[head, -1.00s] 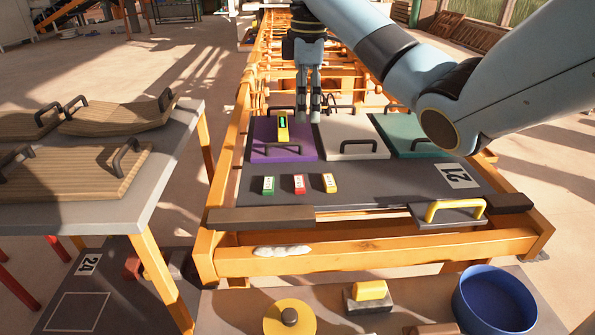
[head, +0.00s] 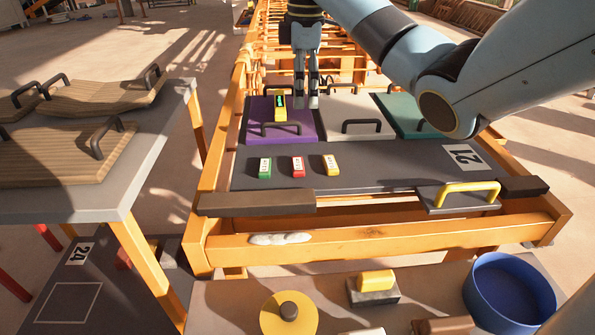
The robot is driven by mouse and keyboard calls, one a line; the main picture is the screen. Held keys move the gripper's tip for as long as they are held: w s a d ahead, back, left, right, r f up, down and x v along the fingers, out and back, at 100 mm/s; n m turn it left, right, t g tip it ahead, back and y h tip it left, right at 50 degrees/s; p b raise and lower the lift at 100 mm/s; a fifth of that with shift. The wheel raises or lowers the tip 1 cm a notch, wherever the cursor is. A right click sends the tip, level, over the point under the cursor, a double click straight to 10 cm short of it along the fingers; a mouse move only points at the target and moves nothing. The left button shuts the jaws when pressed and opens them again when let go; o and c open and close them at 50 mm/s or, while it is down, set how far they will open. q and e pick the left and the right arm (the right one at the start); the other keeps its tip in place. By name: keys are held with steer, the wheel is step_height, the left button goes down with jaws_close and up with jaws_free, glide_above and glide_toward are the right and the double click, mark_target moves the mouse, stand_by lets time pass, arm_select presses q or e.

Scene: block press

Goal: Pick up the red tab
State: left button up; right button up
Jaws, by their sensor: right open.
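The red tab (head: 298,167) lies on the dark grey board (head: 380,177), between a green tab (head: 265,167) on its left and a yellow tab (head: 331,165) on its right. Each has a white label on top. My right gripper (head: 307,104) is open and empty, pointing down over the back of the board near the gap between the purple and light grey panels. It is beyond the red tab and apart from it. My left gripper is out of view.
A yellow block with a dark green mark (head: 280,106) stands on the purple panel (head: 255,133), beside my gripper. Black handles rise from the purple, light grey (head: 360,142) and teal (head: 410,125) panels. A yellow handle (head: 467,190) sits at the board's front right. A blue bowl (head: 480,305) stands in front.

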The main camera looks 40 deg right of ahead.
steer(key=b, duration=0.7)
glide_toward(300, 163)
steer(key=shift+s+a+f, duration=0.1)
steer(key=shift+s+f, duration=0.05)
steer(key=shift+s, duration=0.25)
step_height(300, 163, down, 3)
steer(key=shift+r+b, duration=0.2)
steer(key=shift+b, duration=1.05)
steer(key=shift+w+f+b, duration=0.1)
steer(key=shift+f+b, duration=0.4)
steer(key=shift+f, duration=0.15)
steer(key=f, duration=0.1)
steer(key=f+b, duration=0.1)
steer(key=f, duration=0.1)
steer(key=f+b, duration=0.1)
steer(key=f, duration=0.1)
steer(key=shift+w, duration=0.4)
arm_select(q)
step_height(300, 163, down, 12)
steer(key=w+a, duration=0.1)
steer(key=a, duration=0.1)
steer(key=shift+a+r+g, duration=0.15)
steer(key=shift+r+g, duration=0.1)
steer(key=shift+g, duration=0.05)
arm_select(e)
steer(key=shift+r, duration=0.15)
steer(key=c, duration=1.1)
